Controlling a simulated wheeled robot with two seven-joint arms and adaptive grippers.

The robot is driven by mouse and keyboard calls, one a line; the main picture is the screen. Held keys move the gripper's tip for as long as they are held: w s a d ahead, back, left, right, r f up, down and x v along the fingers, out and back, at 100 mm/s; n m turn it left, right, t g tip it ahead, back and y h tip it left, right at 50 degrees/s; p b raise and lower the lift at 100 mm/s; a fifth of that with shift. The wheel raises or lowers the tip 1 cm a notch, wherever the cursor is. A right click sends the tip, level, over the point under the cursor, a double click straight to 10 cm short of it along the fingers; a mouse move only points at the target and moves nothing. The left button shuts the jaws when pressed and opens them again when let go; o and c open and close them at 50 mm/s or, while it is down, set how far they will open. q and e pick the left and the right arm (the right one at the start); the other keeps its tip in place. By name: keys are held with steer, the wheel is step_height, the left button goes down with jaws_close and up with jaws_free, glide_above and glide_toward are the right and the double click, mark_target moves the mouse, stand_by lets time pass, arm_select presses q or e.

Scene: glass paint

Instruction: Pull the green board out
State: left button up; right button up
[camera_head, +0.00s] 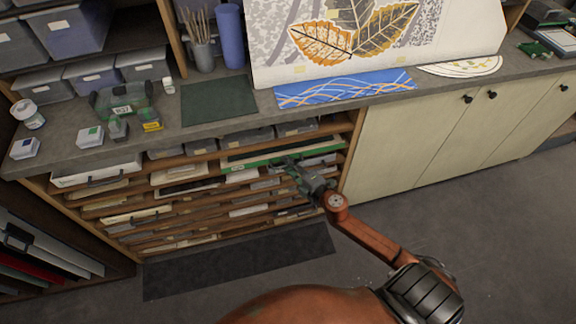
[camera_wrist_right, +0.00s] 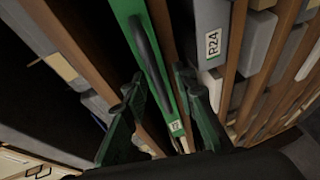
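The green board (camera_head: 283,150) lies flat in an upper slot of the wooden rack under the counter, its green front edge facing out. In the right wrist view the green board (camera_wrist_right: 130,12) shows close up, with a long dark handle along its edge and a small white label near one end. My right gripper (camera_head: 290,165) is at the front of this edge. In the wrist view its two fingers (camera_wrist_right: 160,95) are apart, one on each side of the board's edge and handle; contact is not clear. My left gripper is out of view.
The rack's other slots (camera_head: 190,190) hold several boards and trays; a grey one labelled R24 (camera_wrist_right: 212,42) is beside the green board in the wrist view. The countertop (camera_head: 235,130) above carries jars, boxes and a painting. Floor in front of the rack is clear, with a dark mat (camera_head: 240,262).

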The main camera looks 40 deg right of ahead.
steer(key=shift+c, duration=0.3)
jaws_close()
stand_by(0.5)
